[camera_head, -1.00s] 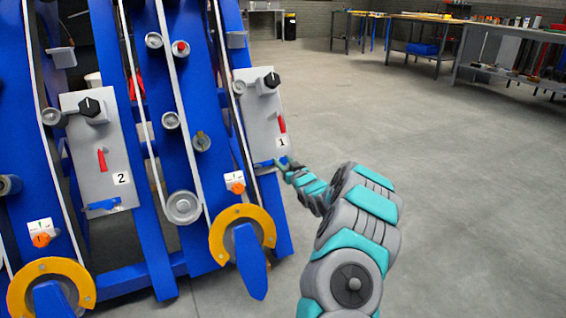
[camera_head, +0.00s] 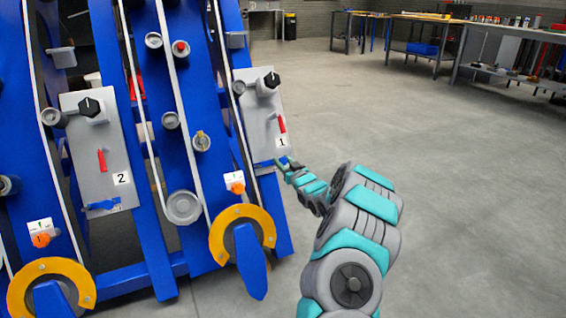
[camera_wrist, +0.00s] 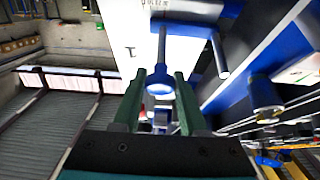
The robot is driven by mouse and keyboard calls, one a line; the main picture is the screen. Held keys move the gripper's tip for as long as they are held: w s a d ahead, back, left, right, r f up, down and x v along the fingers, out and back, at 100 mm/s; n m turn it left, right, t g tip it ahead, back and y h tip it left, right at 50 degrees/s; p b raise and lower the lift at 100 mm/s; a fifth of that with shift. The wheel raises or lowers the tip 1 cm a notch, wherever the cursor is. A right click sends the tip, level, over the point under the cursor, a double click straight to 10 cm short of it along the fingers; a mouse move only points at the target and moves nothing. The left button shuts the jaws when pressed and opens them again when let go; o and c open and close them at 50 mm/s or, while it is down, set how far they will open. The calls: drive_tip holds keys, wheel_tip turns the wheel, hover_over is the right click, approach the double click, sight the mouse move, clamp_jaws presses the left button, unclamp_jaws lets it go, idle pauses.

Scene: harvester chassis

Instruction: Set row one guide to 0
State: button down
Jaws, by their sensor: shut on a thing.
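The panel for row one (camera_head: 262,110) is grey, carries the label 1 (camera_head: 282,141) and sits on the blue frame. A small blue part (camera_head: 263,164) shows at its lower edge, partly hidden by my gripper (camera_head: 282,163). In the wrist view, my gripper (camera_wrist: 159,80) has its two green fingers around a blue knob (camera_wrist: 159,84) at the end of a grey rod (camera_wrist: 162,42). The fingers are shut on this knob. A white scale (camera_wrist: 155,5) with small marks shows at the top; I cannot read the setting.
A black knob (camera_head: 271,80) and a red lever (camera_head: 282,125) are on the same panel. An orange knob (camera_head: 237,187) and a yellow arc (camera_head: 228,218) are below left. Panel two (camera_head: 92,140) stands left. Open floor (camera_head: 450,190) lies right; benches (camera_head: 420,50) are far back.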

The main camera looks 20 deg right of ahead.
drive_tip(key=shift+d+p, duration=0.6)
drive_tip(key=shift+d, duration=1.05)
drive_tip(key=shift+c, duration=2.3)
unclamp_jaws()
drive_tip(key=shift+d, duration=0.15)
drive_tip(key=s, duration=0.7)
drive_tip(key=shift+s, duration=0.4)
drive_tip(key=shift+d, duration=0.1)
